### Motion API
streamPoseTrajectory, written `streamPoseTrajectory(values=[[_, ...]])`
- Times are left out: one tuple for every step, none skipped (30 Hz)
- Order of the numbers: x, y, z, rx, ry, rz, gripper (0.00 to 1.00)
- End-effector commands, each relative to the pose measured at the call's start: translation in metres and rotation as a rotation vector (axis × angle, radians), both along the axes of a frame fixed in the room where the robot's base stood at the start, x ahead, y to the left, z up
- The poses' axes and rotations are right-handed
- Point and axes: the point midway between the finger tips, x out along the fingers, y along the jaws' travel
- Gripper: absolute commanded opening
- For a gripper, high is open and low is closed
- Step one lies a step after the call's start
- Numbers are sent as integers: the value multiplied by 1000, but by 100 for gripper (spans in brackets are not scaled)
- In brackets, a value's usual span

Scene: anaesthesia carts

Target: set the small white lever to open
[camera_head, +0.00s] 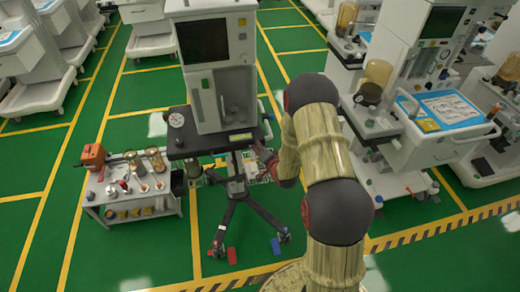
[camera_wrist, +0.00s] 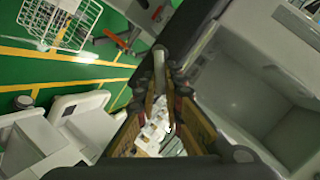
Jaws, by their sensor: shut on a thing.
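In the wrist view the fingers of my gripper (camera_wrist: 164,92) are closed around a small pale lever (camera_wrist: 159,62), whose rounded end sticks out past the fingertips. A white ridged piece (camera_wrist: 155,128) shows between the fingers, nearer the camera. In the head view my gripper (camera_head: 264,157) is at the right side of the middle anaesthesia cart (camera_head: 222,85), just below its dark shelf (camera_head: 205,145). The lever cannot be made out there, and the arm hides part of that side. Its open or closed setting cannot be read.
A low grey trolley (camera_head: 128,205) with jars and an orange device stands left of the cart. The cart's splayed legs (camera_head: 245,215) spread below. Another cart with a blue-topped tray (camera_head: 445,108) stands to the right. Green floor is free in front.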

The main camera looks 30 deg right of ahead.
Motion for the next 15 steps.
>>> streamPoseTrajectory(values=[[0, 3, 0, -39, 14, 2, 0], [0, 5, 1, -67, 22, 3, 0], [0, 6, 1, -103, 33, 2, 0], [0, 6, 2, -131, 41, 1, 0], [1, 8, 2, -158, 49, 3, 0], [1, 9, 3, -195, 59, 3, 0], [1, 10, 4, -222, 67, 2, 0], [1, 11, 4, -248, 75, 3, 0], [2, 12, 5, -283, 84, 2, 0], [2, 13, 6, -309, 91, 2, 0], [3, 14, 6, -335, 99, 3, 0], [3, 15, 6, -368, 110, 2, 0], [3, 16, 7, -391, 116, 2, 0], [3, 17, 7, -415, 123, 2, 0], [4, 18, 7, -445, 132, 2, 0]])
